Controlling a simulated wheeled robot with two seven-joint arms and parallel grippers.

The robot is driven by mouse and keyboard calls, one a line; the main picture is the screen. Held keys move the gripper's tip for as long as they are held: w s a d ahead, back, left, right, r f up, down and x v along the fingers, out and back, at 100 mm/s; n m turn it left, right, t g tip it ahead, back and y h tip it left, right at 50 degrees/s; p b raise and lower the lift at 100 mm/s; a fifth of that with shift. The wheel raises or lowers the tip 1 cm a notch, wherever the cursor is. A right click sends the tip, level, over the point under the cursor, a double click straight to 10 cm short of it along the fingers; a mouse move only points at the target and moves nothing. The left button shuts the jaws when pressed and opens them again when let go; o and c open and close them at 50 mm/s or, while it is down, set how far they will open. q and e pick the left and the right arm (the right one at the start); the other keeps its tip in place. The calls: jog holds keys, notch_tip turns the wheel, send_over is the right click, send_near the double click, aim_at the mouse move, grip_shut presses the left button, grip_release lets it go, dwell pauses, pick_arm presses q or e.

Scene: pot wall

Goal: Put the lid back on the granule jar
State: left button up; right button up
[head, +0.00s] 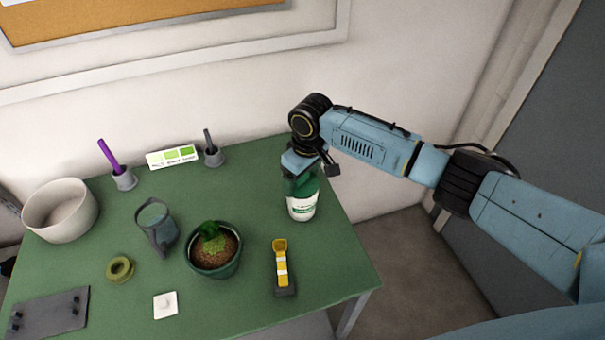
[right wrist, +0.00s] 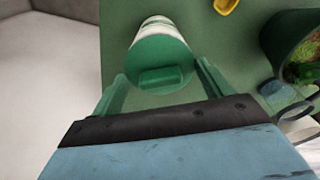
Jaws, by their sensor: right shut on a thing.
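The granule jar (head: 302,208) is white with a green label and stands upright near the table's right back edge. Its green lid (right wrist: 158,72), with a raised grip bar, shows at the jar's mouth in the right wrist view, where the striped jar body (right wrist: 157,24) lies just beyond it. My right gripper (head: 303,180) is above the jar, with its green fingers (right wrist: 160,80) on both sides of the lid and shut on it. The lid looks level and in line with the jar. I cannot tell whether it is fully seated. My left gripper is out of view.
The green table (head: 335,265) also holds a potted plant (head: 215,263), a yellow scoop (head: 281,265), a watering can (head: 157,240), an empty pot (head: 59,227), a white square piece (head: 165,305) and a tape roll (head: 119,269). The wall is close behind. The table around the jar is clear.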

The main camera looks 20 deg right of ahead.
dwell(0.3)
jog(key=o, duration=0.9)
jog(key=shift+o, duration=0.2)
jog(key=shift+r, duration=0.1)
jog(key=shift+r+p, duration=3.45)
jog(key=shift+p, duration=0.65)
jog(key=shift+c, duration=0.4)
grip_shut()
